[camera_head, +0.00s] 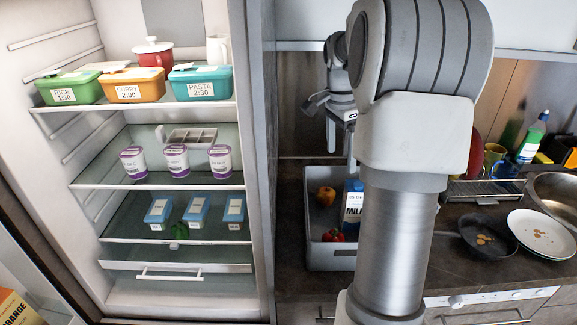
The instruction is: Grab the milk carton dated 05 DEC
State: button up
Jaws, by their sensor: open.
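A blue and white carton marked MILK (353,205) stands upright in a grey crate (318,259) on the counter. Its small upper print is too small to read, and my arm hides its right side. My gripper (340,150) is open and empty, pointing down above the crate and apart from the carton. Several blue-and-white boxes (158,212) with pale labels stand on the lower fridge shelf; I cannot read their labels or tell if they are milk.
The crate also holds an orange-yellow fruit (325,196) and a red vegetable (333,235). The open fridge (262,150) stands left, its side wall near the crate. A pan (488,238), a plate (540,234) and a dish rack (484,190) are right. My arm hides the middle counter.

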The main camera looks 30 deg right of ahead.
jog(key=d+f+m, duration=0.1)
jog(key=d, duration=0.1)
jog(key=d+m, duration=0.2)
jog(key=d, duration=0.1)
jog(key=d+f+m+y, duration=0.1)
jog(key=d+m, duration=0.1)
jog(key=d, duration=0.1)
jog(key=shift+w+f+p, duration=0.3)
jog(key=shift+f, duration=0.05)
notch_tip(320, 180, down, 17)
jog(key=shift+r, duration=0.2)
grip_shut()
